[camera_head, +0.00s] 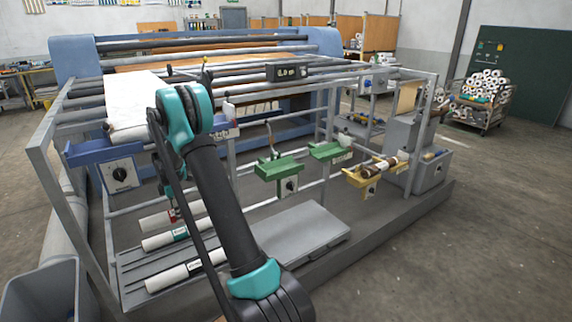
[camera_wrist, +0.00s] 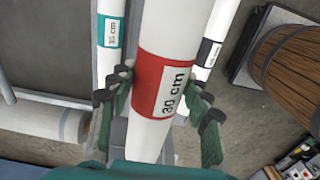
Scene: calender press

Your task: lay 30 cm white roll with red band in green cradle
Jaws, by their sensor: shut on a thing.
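The white roll with the red band (camera_head: 155,222) lies at the back of the low rack area, its middle partly hidden by my arm. The wrist view shows its red band, marked 30 cm (camera_wrist: 162,88), between my fingers. My gripper (camera_wrist: 160,92) is shut on the roll at the band. I cannot tell whether the roll rests on the rack or is slightly lifted. A green cradle (camera_head: 281,169) with a black knob sits on the frame's rail to the right, empty. A second green cradle (camera_head: 328,150) sits farther right, also with no roll visible on it.
A teal-band roll (camera_head: 160,241) and a black-band roll (camera_head: 172,276) lie in front on the rack (camera_head: 132,272). A yellow cradle (camera_head: 357,178) holds a brown roll. A blue cradle (camera_head: 90,154) is at left. Frame posts and rails stand around; a grey bin (camera_head: 45,290) is front left.

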